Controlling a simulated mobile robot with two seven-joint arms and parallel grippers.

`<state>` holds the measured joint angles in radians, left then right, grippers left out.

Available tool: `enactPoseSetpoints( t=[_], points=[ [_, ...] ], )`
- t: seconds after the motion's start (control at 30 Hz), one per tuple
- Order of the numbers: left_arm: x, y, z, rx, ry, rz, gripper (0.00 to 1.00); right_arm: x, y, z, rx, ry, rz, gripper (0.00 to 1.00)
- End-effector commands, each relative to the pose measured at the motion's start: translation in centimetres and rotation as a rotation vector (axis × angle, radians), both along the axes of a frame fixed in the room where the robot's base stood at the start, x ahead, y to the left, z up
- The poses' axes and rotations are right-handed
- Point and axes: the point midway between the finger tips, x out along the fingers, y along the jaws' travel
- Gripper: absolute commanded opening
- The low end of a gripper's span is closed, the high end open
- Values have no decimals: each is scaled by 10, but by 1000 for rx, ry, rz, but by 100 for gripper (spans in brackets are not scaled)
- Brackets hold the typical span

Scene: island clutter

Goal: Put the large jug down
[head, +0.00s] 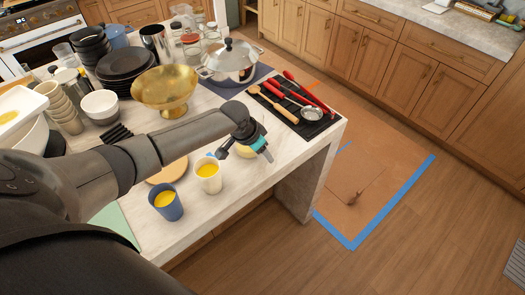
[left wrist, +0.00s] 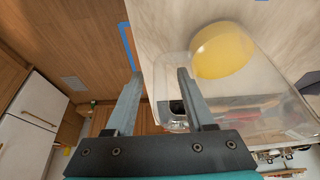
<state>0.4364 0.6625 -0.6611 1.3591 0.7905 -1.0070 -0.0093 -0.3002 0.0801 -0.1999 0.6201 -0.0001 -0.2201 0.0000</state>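The large jug is clear with yellow liquid inside. In the left wrist view the jug (left wrist: 224,52) shows its yellow liquid just beyond the right finger, over the pale countertop. My right gripper is not in view.
A white cup (head: 208,176) and a blue cup (head: 166,203), both with yellow liquid, stand left of the jug. A gold bowl (head: 165,88), a lidded pot (head: 231,62) and a dark utensil tray (head: 309,127) stand behind. The countertop's front edge (head: 250,203) is close.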

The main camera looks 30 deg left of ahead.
Motion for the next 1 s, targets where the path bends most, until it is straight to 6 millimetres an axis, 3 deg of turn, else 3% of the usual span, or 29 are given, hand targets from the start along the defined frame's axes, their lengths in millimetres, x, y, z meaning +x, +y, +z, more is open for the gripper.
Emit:
enactPoseSetpoints(
  t=[0.43,1.0],
  points=[
    [-4,2,11,-1,-2,0,56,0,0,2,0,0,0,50],
    [-39,16,98,3,-1,-2,56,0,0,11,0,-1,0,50]
  ],
)
